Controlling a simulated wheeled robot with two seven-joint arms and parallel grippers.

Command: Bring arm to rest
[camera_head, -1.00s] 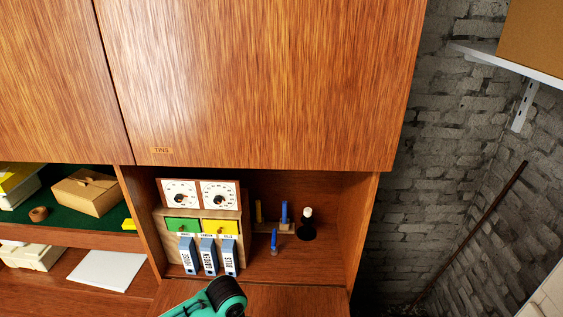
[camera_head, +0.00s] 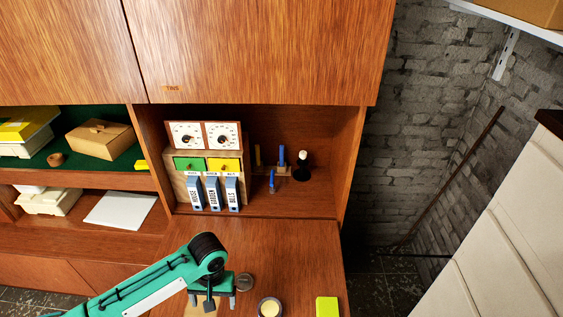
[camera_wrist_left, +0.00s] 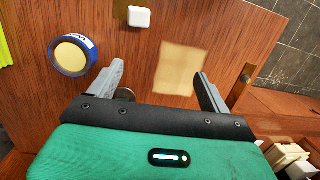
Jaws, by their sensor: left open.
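My teal left arm comes in from the left in the head view, over the wooden desk flap (camera_head: 300,250). My left gripper (camera_head: 212,300) points down above the flap, with its two grey fingers apart. In the left wrist view the gripper (camera_wrist_left: 160,74) is open, with nothing held between the fingers. A beige flat piece (camera_wrist_left: 180,68) lies on the wood beyond and between the fingertips. My right gripper is in neither view.
A round tin with a cream top (camera_head: 270,308) and a yellow-green block (camera_head: 327,307) are on the flap's right. A small round grey thing (camera_head: 244,282) sits beside the gripper. Blue binders (camera_head: 213,193) stand in the niche behind. White drawers (camera_head: 500,240) are at the right.

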